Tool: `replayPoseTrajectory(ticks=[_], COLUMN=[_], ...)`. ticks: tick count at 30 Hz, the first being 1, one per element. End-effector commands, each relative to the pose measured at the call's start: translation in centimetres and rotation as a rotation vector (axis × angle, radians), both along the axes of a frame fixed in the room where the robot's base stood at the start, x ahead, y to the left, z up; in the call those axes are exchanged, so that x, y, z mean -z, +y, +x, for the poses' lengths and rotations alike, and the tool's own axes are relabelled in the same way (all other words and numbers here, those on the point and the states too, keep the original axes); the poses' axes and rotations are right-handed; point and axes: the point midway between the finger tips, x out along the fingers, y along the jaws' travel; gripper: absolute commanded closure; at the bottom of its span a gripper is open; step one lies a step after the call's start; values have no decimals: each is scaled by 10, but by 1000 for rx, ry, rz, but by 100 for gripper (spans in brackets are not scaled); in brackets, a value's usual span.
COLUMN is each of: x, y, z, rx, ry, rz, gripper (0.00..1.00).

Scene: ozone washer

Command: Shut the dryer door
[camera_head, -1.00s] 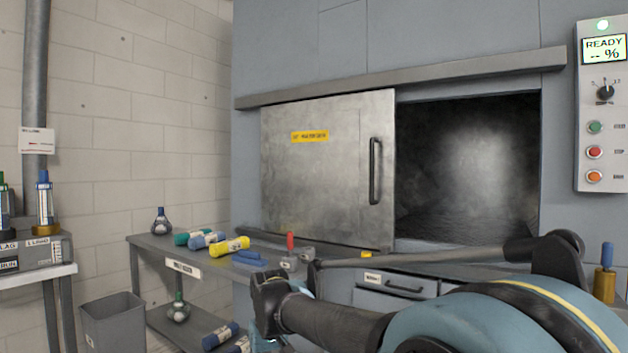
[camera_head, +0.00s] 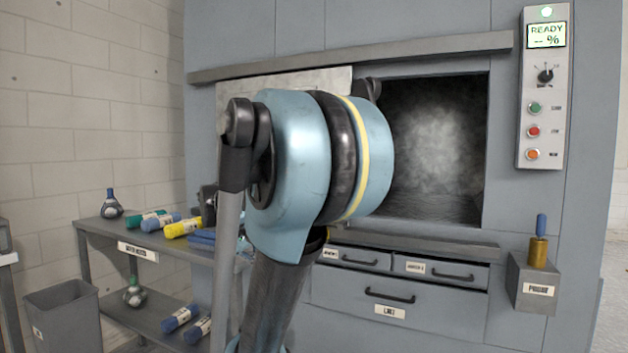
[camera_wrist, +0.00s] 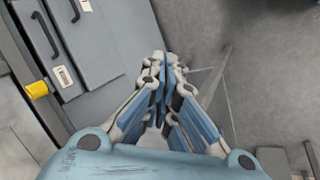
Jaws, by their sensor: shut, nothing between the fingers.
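The dryer door (camera_head: 300,79) is a grey metal sliding panel hanging below a long rail. It stands at the left, and the dark dryer opening (camera_head: 437,140) to its right is uncovered. My arm hides most of the door and all of its handle in the head view. My gripper (camera_wrist: 163,68) shows in the wrist view, with its blue-and-grey fingers together and empty. It is above the floor beside the drawer fronts. I cannot make out the gripper in the head view.
Drawers (camera_head: 400,307) with dark handles lie below the opening. A control panel (camera_head: 543,90) reading READY and a box (camera_head: 533,283) holding a blue-handled tool are at the right. A side table (camera_head: 100,228) with bottles and a grey bin (camera_head: 65,310) stand at the left.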

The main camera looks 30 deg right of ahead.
Motion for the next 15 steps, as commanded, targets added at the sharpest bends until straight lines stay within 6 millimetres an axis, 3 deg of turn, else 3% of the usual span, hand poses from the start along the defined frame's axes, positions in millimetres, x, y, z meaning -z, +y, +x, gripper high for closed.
replayPoseTrajectory(ticks=[15], x=[-125], y=[-105], z=[116], rx=[150], ry=[94], rz=[-426], gripper=[100])
